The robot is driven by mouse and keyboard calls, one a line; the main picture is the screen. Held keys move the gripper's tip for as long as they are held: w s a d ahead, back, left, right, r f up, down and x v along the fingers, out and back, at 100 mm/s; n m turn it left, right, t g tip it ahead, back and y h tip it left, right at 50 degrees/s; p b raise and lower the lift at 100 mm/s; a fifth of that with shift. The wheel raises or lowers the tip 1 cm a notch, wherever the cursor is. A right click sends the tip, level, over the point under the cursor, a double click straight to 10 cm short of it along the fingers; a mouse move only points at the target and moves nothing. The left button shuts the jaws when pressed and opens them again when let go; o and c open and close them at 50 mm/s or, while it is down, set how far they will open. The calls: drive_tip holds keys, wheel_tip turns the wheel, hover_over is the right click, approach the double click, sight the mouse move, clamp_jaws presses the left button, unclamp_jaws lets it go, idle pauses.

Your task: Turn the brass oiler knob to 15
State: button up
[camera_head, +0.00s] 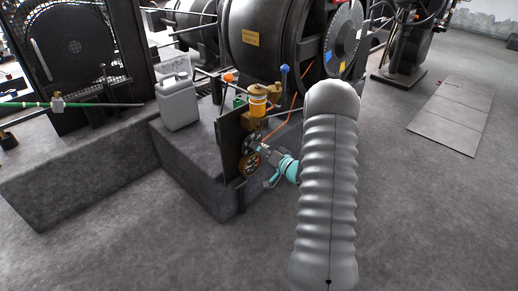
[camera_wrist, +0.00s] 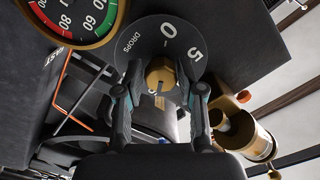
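The brass oiler knob (camera_wrist: 160,76) is in the middle of the wrist view, in front of a dark dial plate (camera_wrist: 150,38) marked DROPS, with 0 and 5 readable. The rest of its scale is hidden. A thin dark mark shows on the knob's face, but I cannot read a setting from it. My gripper (camera_wrist: 160,84) has one finger on each side of the knob; I cannot tell whether both touch it. In the head view my gripper (camera_head: 262,153) reaches the dial plate, and the knob is hidden behind its fingers.
A brass-rimmed gauge (camera_wrist: 85,18) with red and green bands sits close beside the dial. A glass and brass oiler cup (camera_wrist: 250,138) is at the right of the wrist view. An orange rod (camera_wrist: 72,115) lies at left. A canister (camera_head: 179,103) stands on the plinth (camera_head: 180,145).

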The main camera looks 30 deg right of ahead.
drive_tip(key=shift+o, duration=0.7)
drive_tip(key=v, duration=1.2)
